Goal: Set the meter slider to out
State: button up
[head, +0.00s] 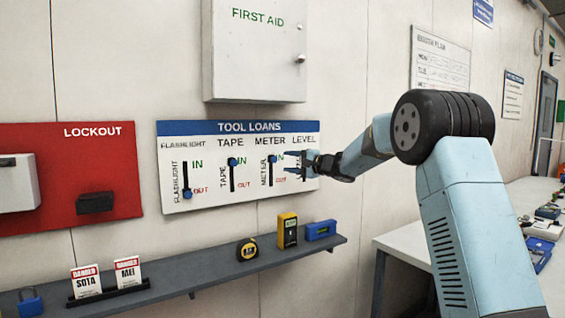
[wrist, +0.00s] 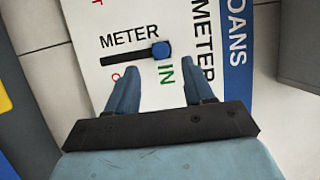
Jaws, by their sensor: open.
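The tool loans board (head: 215,202) hangs on the wall, with sliders for flashlight, tape, meter and level. The meter slider's blue knob (head: 273,158) is at the top of its slot, beside IN. The wrist view also shows the meter knob (wrist: 161,50) at the IN end of its black slot, just beyond the fingertips and between their lines. My gripper (head: 289,163) is open and empty in front of the board, right of the meter knob in the head view. It hides most of the level slider. In the wrist view my gripper (wrist: 160,82) has its fingers apart.
A shelf (head: 200,270) below the board holds a tape measure (head: 247,249), a yellow meter (head: 287,230) and a blue level (head: 321,230). A white first aid cabinet (head: 254,60) hangs above. A red lockout board (head: 110,160) is at left, a white bench (head: 405,245) at right.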

aim_at(276, 160)
jog(key=shift+x, duration=3)
jog(key=shift+c, duration=0.3)
grip_shut()
